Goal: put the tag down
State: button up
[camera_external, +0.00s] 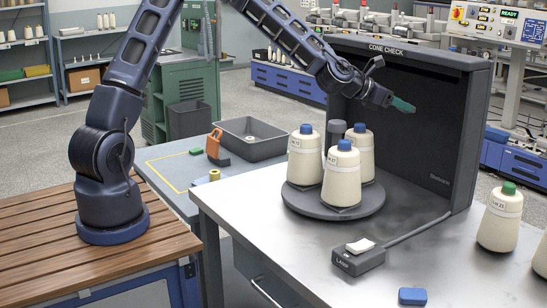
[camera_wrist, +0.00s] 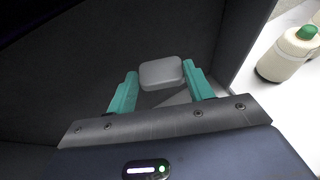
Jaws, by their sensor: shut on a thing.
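My gripper (camera_external: 402,104) is raised inside the dark cone check booth (camera_external: 440,150), above and to the right of the turntable (camera_external: 330,203). In the wrist view my gripper's teal fingers (camera_wrist: 160,84) are shut on a light grey, rounded tag (camera_wrist: 161,73). The tag is held at the fingertips, with the dark booth wall behind it. The tag cannot be made out in the external view. A blue tag-like piece (camera_external: 412,296) lies on the metal table near its front edge.
Several blue-capped cones (camera_external: 341,175) stand on the turntable, around a grey post (camera_external: 337,128). Green-capped cones (camera_external: 500,218) stand at right. The metal table (camera_external: 455,260) is clear between them.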

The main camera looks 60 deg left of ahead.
jog(key=s+d+f+n+t+y, duration=0.1)
jog(key=s+d+f+n+y, duration=0.15)
jog(key=d, duration=0.75)
jog(key=n+y, duration=0.2)
jog(key=y, duration=0.1)
send_over(424, 226)
notch_tip(424, 226, down, 2)
notch_tip(424, 226, down, 20)
jog(key=shift+f, duration=0.15)
jog(key=o, duration=0.9)
jog(key=shift+o, duration=0.2)
